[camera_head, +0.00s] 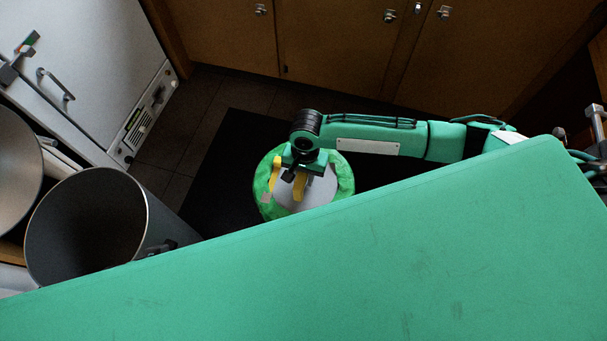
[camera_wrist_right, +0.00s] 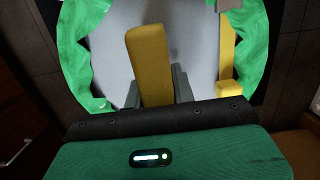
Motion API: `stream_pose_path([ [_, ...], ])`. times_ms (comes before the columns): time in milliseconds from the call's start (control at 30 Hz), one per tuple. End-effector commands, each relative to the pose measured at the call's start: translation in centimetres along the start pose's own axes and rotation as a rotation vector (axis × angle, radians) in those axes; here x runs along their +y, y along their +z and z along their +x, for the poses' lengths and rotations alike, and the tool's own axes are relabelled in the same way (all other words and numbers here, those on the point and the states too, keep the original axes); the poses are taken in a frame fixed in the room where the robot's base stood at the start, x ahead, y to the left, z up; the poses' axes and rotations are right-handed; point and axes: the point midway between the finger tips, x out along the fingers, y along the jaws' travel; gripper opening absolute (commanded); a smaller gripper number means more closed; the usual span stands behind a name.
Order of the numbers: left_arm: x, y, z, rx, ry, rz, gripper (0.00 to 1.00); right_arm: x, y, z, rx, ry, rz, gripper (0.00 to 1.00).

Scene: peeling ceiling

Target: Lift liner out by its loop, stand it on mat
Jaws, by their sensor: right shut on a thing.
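The liner is a round grey tub with a crumpled green rim (camera_head: 346,177) and a yellow loop (camera_head: 276,172). In the head view it is over the black mat; I cannot tell whether its base touches it. My right gripper (camera_head: 297,175) is above the liner's mouth, shut on the loop. In the right wrist view a yellow strap of the loop (camera_wrist_right: 150,60) is between the grey fingers, with the green rim (camera_wrist_right: 80,50) around it. The black mat (camera_head: 222,150) lies on the floor, partly hidden by the liner and my arm. My left gripper is not in view.
Two grey metal bins stand at the left, one nearer the middle (camera_head: 60,222) and one at the edge (camera_head: 12,170). A white appliance (camera_head: 90,50) is at the upper left. Wooden cabinets (camera_head: 330,40) line the back. Dark tiled floor (camera_head: 180,135) shows between.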

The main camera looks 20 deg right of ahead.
Motion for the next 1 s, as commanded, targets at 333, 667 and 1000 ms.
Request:
stream_pose_path([
  [333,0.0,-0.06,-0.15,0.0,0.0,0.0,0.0,-0.2,-0.02,-0.27,0.001,-0.005,-0.001,0.0],
  [667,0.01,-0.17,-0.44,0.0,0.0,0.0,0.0,-0.2,-0.04,0.07,0.0,-0.006,-0.001,0.0],
  [1000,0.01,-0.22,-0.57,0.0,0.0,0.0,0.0,-0.16,-0.11,0.4,0.0,-0.005,-0.001,0.49],
])
